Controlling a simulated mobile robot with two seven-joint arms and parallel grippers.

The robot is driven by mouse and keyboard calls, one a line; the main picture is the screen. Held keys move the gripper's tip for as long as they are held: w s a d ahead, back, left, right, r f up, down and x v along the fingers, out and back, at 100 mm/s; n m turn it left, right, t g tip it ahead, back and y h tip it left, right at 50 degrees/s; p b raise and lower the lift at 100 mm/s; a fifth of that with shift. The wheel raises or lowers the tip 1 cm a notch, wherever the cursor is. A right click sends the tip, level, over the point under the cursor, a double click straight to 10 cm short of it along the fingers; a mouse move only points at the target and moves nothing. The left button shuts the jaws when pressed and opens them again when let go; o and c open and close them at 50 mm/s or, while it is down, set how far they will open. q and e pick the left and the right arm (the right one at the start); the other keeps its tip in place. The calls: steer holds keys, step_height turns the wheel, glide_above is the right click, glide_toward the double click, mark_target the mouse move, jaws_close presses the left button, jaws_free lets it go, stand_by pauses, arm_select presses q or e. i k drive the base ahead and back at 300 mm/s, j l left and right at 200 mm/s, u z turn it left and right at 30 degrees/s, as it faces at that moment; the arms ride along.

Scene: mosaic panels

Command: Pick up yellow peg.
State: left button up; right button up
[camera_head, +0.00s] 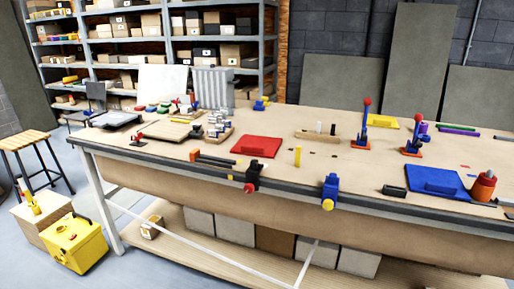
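A thin yellow peg (297,157) stands upright on the wooden table (340,179), near the front edge and right of a red tray (257,147). Nothing is seen touching it. Neither of my grippers nor my arms shows in the head view, so I cannot see whether they are open or shut.
A black vise (253,173) and a blue vise (329,189) sit at the table's front edge, below the peg. A wooden block with pegs (318,134) is behind. A blue tray (435,181) and an orange-and-grey object (483,187) are at right. Small pieces lie scattered nearby.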

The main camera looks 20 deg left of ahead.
mark_target(298, 149)
steer(key=i+l+u, duration=0.15)
steer(key=l+u, duration=0.35)
steer(key=j+z, duration=0.2)
steer(key=z, duration=0.2)
steer(key=i+j+z, duration=0.1)
steer(key=z, duration=0.25)
steer(key=j+z, duration=0.75)
steer(key=j, duration=0.45)
